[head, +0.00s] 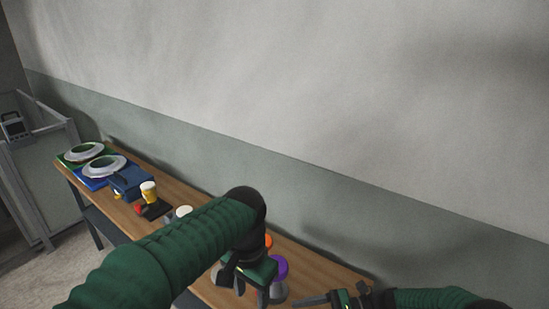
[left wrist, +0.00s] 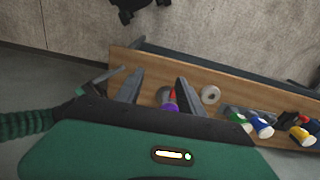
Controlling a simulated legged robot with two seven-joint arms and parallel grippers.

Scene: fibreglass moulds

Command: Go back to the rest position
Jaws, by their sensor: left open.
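My left arm crosses the lower middle of the head view, and its left gripper (head: 246,286) points down over the near end of the wooden bench. In the left wrist view the same gripper (left wrist: 158,88) has its two dark fingers apart, with nothing clearly held between them. A purple-topped item (head: 280,266) stands close beside the gripper, with an orange item (head: 268,240) behind it. In the left wrist view, a red and purple item (left wrist: 169,101) shows between the fingers, below them. My right gripper (head: 338,299) is at the bottom edge, partly cut off; its opening is unclear.
The wooden bench (head: 190,194) runs along the wall. On it are a blue bin (head: 130,181), ring-shaped moulds (head: 104,166), a yellow-and-white pot (head: 149,192) and a grey ring (left wrist: 210,94). A grey metal frame (head: 28,170) stands at far left. The air above the bench is clear.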

